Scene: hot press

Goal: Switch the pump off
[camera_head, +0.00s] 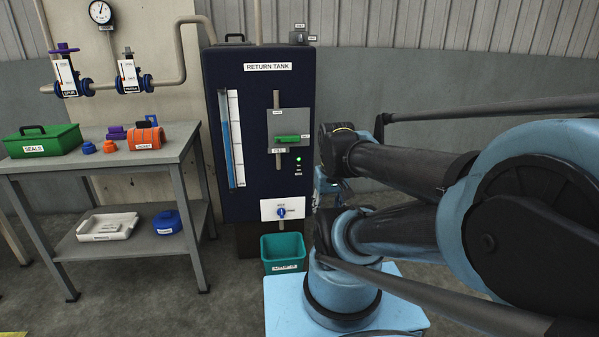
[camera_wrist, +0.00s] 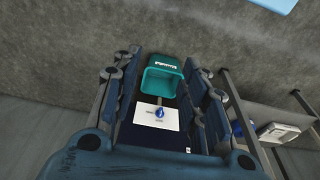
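The dark blue return tank (camera_head: 224,120) stands in the middle of the head view. Low on its front is a white plate with a blue rotary knob (camera_head: 281,212); the knob also shows between my fingers in the wrist view (camera_wrist: 159,113). Higher up, a green handle (camera_head: 287,138) lies level on a grey plate, with a lit green lamp (camera_head: 299,159) below it. The small labels are too small to read, so I cannot tell which control is the pump's. My gripper (camera_wrist: 164,68) is open and empty, facing the tank front; in the head view my arm mostly hides it.
A teal bin (camera_head: 283,252) stands on the floor below the knob. A grey workbench (camera_head: 95,161) at the left holds a green case (camera_head: 43,142) and orange parts. Two blue valves (camera_head: 133,83) sit on the wall pipe. A small box (camera_head: 299,37) is on the tank top.

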